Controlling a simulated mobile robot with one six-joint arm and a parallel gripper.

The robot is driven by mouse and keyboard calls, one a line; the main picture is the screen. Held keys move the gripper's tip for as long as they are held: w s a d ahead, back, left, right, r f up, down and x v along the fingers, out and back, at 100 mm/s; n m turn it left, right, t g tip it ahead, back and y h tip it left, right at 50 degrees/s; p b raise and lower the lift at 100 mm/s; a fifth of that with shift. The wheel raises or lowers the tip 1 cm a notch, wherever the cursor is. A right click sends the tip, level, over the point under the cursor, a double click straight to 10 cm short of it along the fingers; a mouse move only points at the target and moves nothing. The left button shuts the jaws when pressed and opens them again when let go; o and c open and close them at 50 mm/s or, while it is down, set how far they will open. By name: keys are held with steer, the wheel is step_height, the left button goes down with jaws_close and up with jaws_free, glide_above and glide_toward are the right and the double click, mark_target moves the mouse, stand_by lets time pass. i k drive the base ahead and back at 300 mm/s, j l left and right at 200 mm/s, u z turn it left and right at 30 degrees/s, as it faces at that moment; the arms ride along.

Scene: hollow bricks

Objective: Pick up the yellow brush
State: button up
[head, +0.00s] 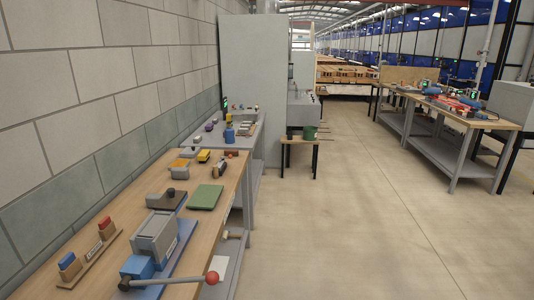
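A small yellow object (204,155) lies on the wooden workbench along the left wall, towards its far end. It may be the yellow brush, but it is too small to make out bristles or a handle. A second, orange-yellow item (179,163) sits just left of it on or against a grey block. My gripper is not in view, so its opening and anything in it cannot be seen.
The workbench (128,195) holds a blue-grey vise with a red-knobbed lever (170,279), a green pad (206,197) and grey blocks. The floor (350,220) to the right is clear.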

mark_target(202, 157)
steer(key=i+l, duration=0.1)
steer(key=i, duration=0.65)
steer(key=i+l, duration=0.1)
steer(key=i, duration=0.6)
steer(key=i+l, duration=0.1)
steer(key=i, duration=0.65)
steer(key=i+l, duration=0.1)
steer(key=i, duration=0.6)
steer(key=i+j+u, duration=0.2)
steer(key=i+u, duration=1.1)
steer(key=i+l+u, duration=0.25)
steer(key=u, duration=0.15)
steer(key=i+l, duration=0.05)
steer(key=i, duration=0.05)
